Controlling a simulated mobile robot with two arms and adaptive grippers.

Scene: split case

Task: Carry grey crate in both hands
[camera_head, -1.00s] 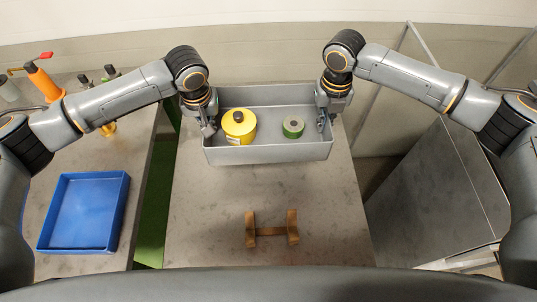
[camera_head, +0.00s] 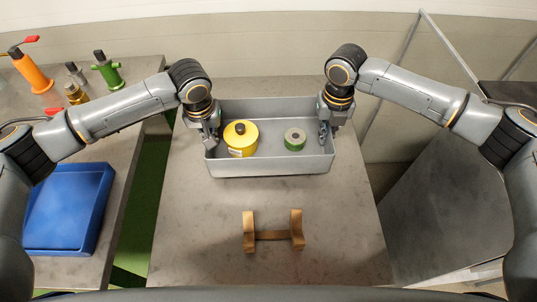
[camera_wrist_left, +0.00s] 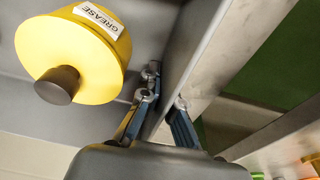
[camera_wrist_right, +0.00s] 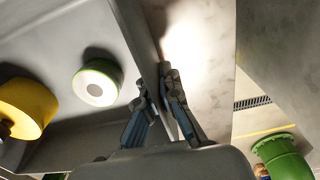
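The grey crate (camera_head: 270,168) is at the far middle of the stone-topped table, level. It holds a yellow grease tin (camera_head: 241,139) with a dark knob on the left and a green roll (camera_head: 294,139) on the right. My left gripper (camera_head: 212,138) is at the crate's left wall; in the left wrist view its fingers (camera_wrist_left: 165,92) lie on either side of that wall, closed on it. My right gripper (camera_head: 325,136) is at the right wall; in the right wrist view its fingers (camera_wrist_right: 158,88) straddle it the same way. The crate's underside is hidden, so contact with the table is unclear.
A brown cradle-like piece (camera_head: 273,235) stands on the table in front of the crate. A left table holds a blue tray (camera_head: 62,210), an orange bottle (camera_head: 33,72) and a green fitting (camera_head: 107,72). A green-floored gap separates the tables. A dark surface (camera_head: 440,190) is at right.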

